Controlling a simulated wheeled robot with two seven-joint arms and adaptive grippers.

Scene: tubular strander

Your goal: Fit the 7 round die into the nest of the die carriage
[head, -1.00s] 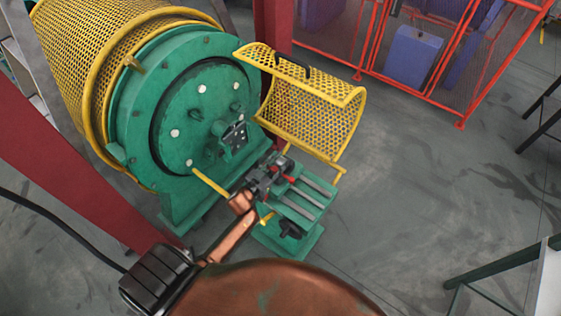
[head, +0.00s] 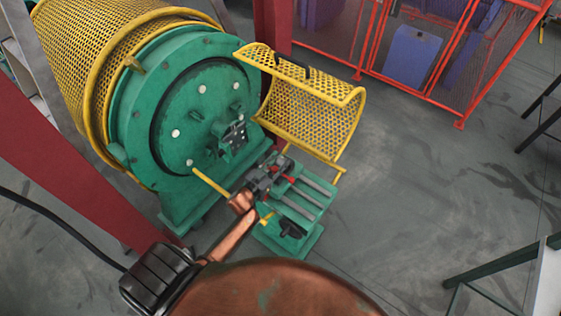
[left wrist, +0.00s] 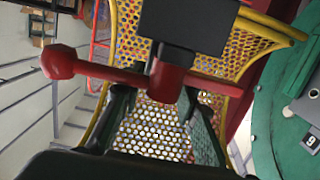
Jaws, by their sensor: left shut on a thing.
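The die carriage (head: 312,190) is a green bed with grey rails on a stand in front of the round green machine face. My left gripper (head: 268,172) is at the carriage's near-left end, beside small red parts. In the left wrist view a red bar (left wrist: 125,77) with a ball end crosses the tips of my left gripper (left wrist: 160,105). The bar runs through a red collar below a dark block (left wrist: 188,25). The gripper is shut on the bar, though the contact is partly hidden. I cannot make out the 7 round die or the nest. My right gripper is out of view.
A yellow mesh guard (head: 312,105) stands open behind the carriage. The green machine face (head: 205,95) is at the left, with a yellow rod (head: 210,183) near my gripper. A black knob (head: 291,230) is on the carriage front. The floor (head: 420,180) at right is clear.

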